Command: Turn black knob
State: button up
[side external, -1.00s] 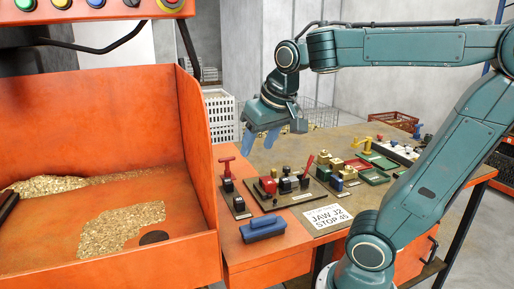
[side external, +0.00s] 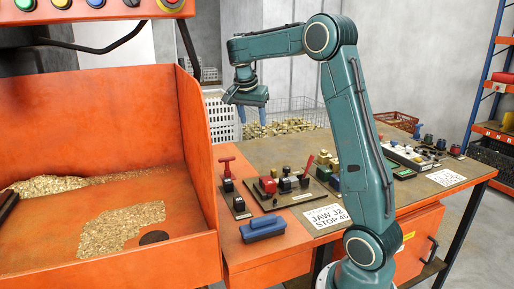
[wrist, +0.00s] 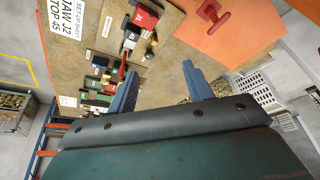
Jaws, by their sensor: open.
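Several black-topped knobs stand on the table, and I cannot tell which one the task means. One black knob (side external: 286,170) is on the dark plate beside the red block (side external: 268,184). Another small black knob (side external: 239,203) is at the front left of that plate. My gripper (side external: 252,115) is open and empty, high above the back left of the table, apart from the knobs. In the wrist view my two blue fingers (wrist: 160,70) are spread. The plate with a red block (wrist: 144,18) and black parts (wrist: 131,40) shows beyond them.
The orange bin wall (side external: 200,150) rises at the left. A red T-handle (side external: 227,165) and a blue-handled block (side external: 263,228) stand near it. A red lever (side external: 308,163) rises from the plate. Wire baskets (side external: 300,110) stand behind the table.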

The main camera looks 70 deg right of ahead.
aim_at(287, 167)
jog(key=s+d+f+m+g+y, duration=0.1)
jog(key=s+d+f+m+g, duration=0.1)
jog(key=d+f+m, duration=0.7)
jog(key=d+f+g, duration=0.1)
jog(key=d+f, duration=0.2)
jog(key=d, duration=0.3)
jog(key=shift+d, duration=0.25)
jog(key=shift+x, duration=6.85)
jog(key=shift+s, duration=0.15)
jog(key=c, duration=1)
